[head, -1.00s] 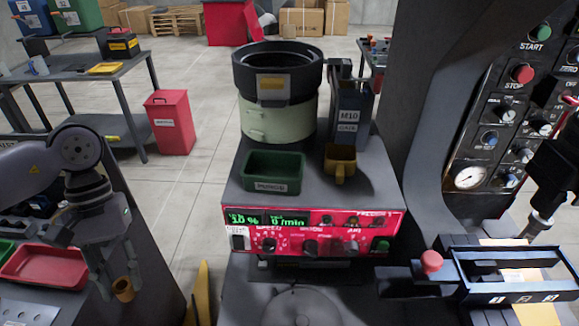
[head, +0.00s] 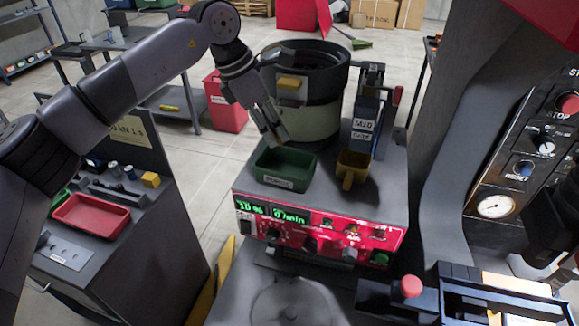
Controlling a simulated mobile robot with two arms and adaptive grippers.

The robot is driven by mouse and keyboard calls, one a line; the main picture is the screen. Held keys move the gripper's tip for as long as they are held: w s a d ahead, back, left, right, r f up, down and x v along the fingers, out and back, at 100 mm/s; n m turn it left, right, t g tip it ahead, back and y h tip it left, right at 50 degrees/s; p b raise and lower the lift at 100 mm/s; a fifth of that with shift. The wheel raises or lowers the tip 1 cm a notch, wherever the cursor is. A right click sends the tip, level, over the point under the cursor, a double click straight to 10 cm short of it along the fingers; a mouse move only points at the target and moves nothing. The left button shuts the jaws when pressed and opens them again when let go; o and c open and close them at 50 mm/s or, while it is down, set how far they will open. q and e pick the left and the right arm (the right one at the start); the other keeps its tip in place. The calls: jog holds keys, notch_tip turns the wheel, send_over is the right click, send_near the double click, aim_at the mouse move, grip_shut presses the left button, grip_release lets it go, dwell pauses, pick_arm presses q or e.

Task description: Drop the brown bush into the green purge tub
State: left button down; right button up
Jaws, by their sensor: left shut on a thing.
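My left gripper (head: 270,128) reaches in from the left and points down above the green purge tub (head: 285,178). It is shut on the brown bush (head: 272,139), which shows only as a small brownish patch between the fingertips. The fingertips are close above the tub's back rim. The tub is an open rectangular tray with a label on its front, standing on top of the feeder's control box. Its visible inside looks empty.
The bowl feeder (head: 318,118) stands right behind the tub and gripper. A yellow cup (head: 354,168) and a grey gate unit (head: 366,120) stand to the right. A red tray (head: 92,217) lies on the left bench. The tall machine column (head: 445,150) rises at right.

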pick_arm(q)
jog(key=shift+w+d+r+n+t, duration=0.3)
jog(key=shift+w+d+r+n, duration=0.15)
jog(key=shift+n, duration=0.25)
notch_tip(320, 180, down, 5)
jog(key=b, duration=0.3)
jog(key=shift+r, duration=0.2)
jog(key=shift+a+f+b, duration=0.1)
jog(key=shift+f+b, duration=0.2)
jog(key=shift+f, duration=0.4)
pick_arm(e)
notch_tip(320, 180, down, 3)
jog(key=shift+s+f, duration=0.1)
jog(key=shift+f, duration=0.1)
jog(key=shift+d, duration=0.1)
pick_arm(q)
jog(key=c, duration=1.2)
grip_release()
pick_arm(e)
jog(key=shift+d, duration=0.3)
pick_arm(q)
jog(key=v, duration=1.2)
pick_arm(e)
jog(key=shift+a, duration=0.1)
jog(key=shift+s, duration=0.1)
